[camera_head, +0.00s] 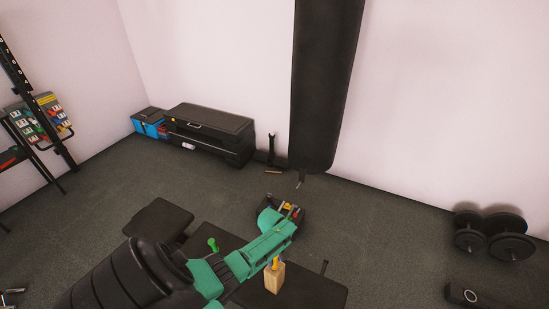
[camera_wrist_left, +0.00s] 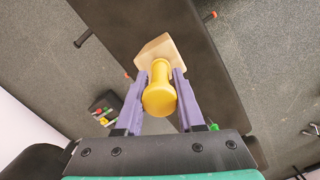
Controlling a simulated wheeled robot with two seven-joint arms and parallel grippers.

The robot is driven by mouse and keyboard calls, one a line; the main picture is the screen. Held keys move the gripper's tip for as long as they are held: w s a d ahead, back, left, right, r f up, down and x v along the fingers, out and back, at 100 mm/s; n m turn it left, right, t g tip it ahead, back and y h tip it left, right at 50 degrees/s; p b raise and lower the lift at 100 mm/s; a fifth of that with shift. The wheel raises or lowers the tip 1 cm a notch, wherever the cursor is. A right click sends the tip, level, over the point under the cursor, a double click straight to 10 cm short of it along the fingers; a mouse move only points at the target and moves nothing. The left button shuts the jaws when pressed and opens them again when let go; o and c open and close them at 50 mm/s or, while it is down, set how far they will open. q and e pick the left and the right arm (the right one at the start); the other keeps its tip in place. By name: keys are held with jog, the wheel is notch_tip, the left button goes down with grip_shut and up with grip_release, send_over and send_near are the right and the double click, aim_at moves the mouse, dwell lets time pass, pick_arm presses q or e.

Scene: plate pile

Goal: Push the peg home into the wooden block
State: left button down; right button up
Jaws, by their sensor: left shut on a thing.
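A pale wooden block (camera_head: 275,279) stands on the dark bench below my left arm. A yellow peg (camera_head: 275,262) with a wide round head is upright at the block's top. In the left wrist view the peg (camera_wrist_left: 159,97) points head-first at the camera, and its shaft meets the block (camera_wrist_left: 165,48). My left gripper (camera_wrist_left: 160,77) is shut on the peg, with one purple finger on either side of the shaft. How deep the peg sits in the block is hidden by its head and the fingers. My right gripper is not in view.
A green peg-like piece (camera_head: 213,244) stands beside my left arm. The dark bench (camera_head: 312,289) has bare surface right of the block. A black punching bag (camera_head: 325,90) hangs beyond. Dumbbells (camera_head: 490,235) lie at the right. A black chest (camera_head: 210,130) stands by the wall.

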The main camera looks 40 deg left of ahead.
pick_arm(q)
jog(key=shift+f, duration=0.35)
jog(key=shift+c, duration=2.2)
grip_release()
jog(key=shift+r, duration=0.5)
jog(key=r, duration=0.2)
jog(key=r+p, duration=0.2)
jog(key=r, duration=0.1)
jog(key=shift+w+a+r, duration=0.1)
jog(key=shift+a+r, duration=0.15)
jog(key=shift+r, duration=0.05)
notch_tip(320, 180, up, 8)
jog(key=shift+a+p, duration=0.35)
jog(key=shift+p, duration=0.1)
